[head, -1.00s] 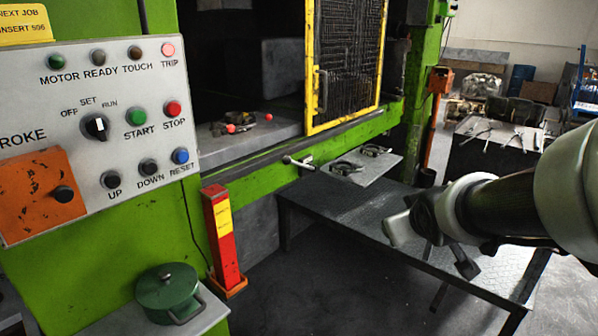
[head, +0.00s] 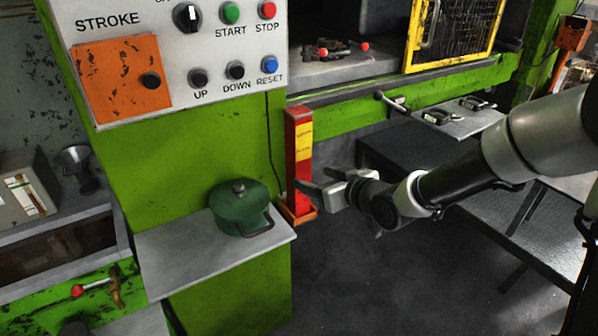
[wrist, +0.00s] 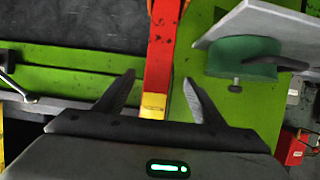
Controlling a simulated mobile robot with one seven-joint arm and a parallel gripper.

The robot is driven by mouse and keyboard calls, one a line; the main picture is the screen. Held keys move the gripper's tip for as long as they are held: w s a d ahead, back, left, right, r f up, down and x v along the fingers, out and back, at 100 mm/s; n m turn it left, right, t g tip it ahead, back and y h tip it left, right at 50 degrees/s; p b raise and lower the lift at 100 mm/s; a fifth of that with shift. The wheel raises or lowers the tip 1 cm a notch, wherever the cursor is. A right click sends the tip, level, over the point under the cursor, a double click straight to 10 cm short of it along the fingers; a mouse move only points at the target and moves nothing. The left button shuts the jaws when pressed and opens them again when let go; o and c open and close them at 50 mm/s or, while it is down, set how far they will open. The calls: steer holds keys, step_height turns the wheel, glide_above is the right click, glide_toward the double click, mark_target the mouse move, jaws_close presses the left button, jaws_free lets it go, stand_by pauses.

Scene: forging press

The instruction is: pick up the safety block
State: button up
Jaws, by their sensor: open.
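The safety block (head: 299,150) is a red upright post with a yellow label. It stands in an orange foot (head: 297,214) against the green press, left of my gripper in the head view. My gripper (head: 318,192) is open and empty, its fingers pointing toward the block, and it hides part of the block's lower right side. In the wrist view the red block (wrist: 163,50) runs down between the two open fingers (wrist: 157,90), with its yellow label near the gripper body. I cannot tell whether the fingers are beside the block or still short of it.
A green lidded pot (head: 240,210) stands on a grey shelf (head: 190,255) just left of the block. The control panel (head: 180,60) is above. A dark table (head: 400,155) stands right of the block under my arm. The floor in front is clear.

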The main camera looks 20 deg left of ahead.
mark_target(304, 173)
steer(key=b+x, duration=0.1)
steer(key=x, duration=0.9)
steer(key=shift+w+d+f, duration=0.1)
steer(key=shift+f, duration=0.05)
jaws_close()
steer(key=shift+r, duration=0.25)
